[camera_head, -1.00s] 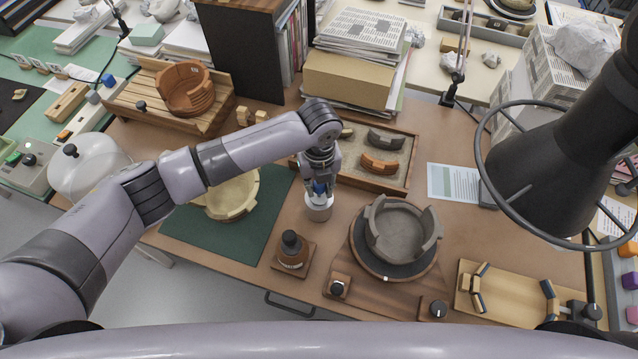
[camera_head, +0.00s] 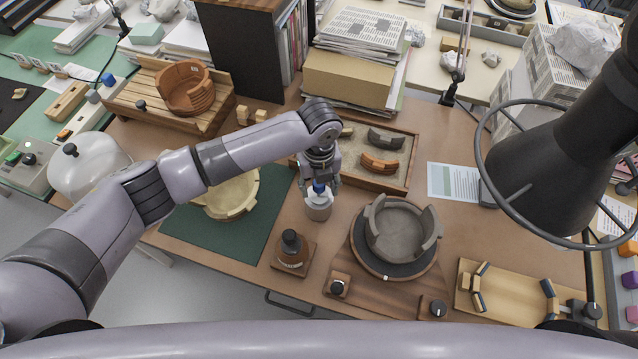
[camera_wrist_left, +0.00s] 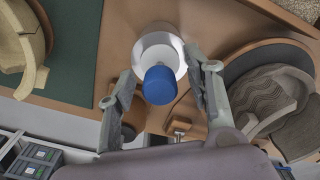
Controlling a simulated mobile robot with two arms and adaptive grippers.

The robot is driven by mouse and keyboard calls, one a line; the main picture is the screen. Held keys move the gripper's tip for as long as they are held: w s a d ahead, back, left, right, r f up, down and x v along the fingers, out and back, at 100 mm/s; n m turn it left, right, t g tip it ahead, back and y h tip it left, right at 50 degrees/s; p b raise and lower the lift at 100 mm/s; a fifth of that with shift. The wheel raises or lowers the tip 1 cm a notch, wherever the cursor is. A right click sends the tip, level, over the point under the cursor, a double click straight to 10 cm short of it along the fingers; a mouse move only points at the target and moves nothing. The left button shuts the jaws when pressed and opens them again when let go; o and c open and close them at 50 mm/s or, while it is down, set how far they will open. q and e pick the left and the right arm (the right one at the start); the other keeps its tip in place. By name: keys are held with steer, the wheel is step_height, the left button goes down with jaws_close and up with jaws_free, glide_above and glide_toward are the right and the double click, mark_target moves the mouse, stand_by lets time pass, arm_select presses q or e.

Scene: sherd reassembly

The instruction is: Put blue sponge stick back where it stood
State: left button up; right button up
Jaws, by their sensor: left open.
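The blue sponge stick (camera_head: 319,187) stands in a small white cup (camera_head: 318,209) on the brown bench, and its blue tip shows above the rim. In the left wrist view the round blue tip (camera_wrist_left: 159,86) sits over the white cup (camera_wrist_left: 158,45). My left gripper (camera_head: 321,181) is just above the cup with its fingers apart. In the left wrist view its fingers (camera_wrist_left: 161,92) stand open on both sides of the blue tip, with gaps showing. The stick's lower part is hidden in the cup. My right gripper is not in view.
A grey bowl (camera_head: 402,228) on a turntable stands right of the cup. A sand tray (camera_head: 405,182) with sherds lies behind. A tan bowl (camera_head: 233,196) is on the green mat (camera_head: 215,240) to the left.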

arm_select(q)
step_height(320, 180, up, 12)
stand_by(0.6)
